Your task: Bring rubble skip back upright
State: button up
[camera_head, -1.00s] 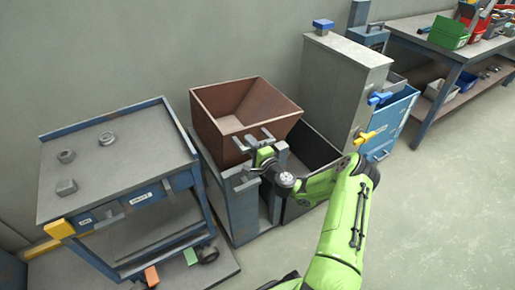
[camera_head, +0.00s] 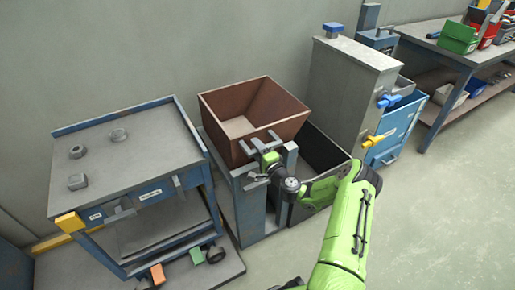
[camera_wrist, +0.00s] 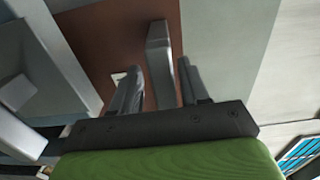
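The rubble skip (camera_head: 270,137) is a rust-brown open-topped bin between grey posts, left of the middle in the head view. Its opening faces upward and its inside looks empty. I cannot tell whether it stands fully level. A grey bar handle (camera_head: 262,143) is on its near side. My gripper (camera_head: 267,157) is at this handle. In the wrist view, the grey bar (camera_wrist: 158,60) stands between the two fingers of my gripper (camera_wrist: 157,82), with narrow gaps showing beside it. The brown skip wall (camera_wrist: 115,45) lies behind.
A dark open bin (camera_head: 322,150) stands right of the skip. A grey cabinet (camera_head: 340,85) with blue and yellow handles is behind it. A blue-framed table (camera_head: 120,165) with several metal nuts stands left. The floor at the right is clear.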

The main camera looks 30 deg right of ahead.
jog(key=shift+r, duration=0.1)
jog(key=s+p, duration=0.3)
jog(key=s, duration=1.2)
jog(key=shift+s+d, duration=0.25)
jog(key=shift+s, duration=0.15)
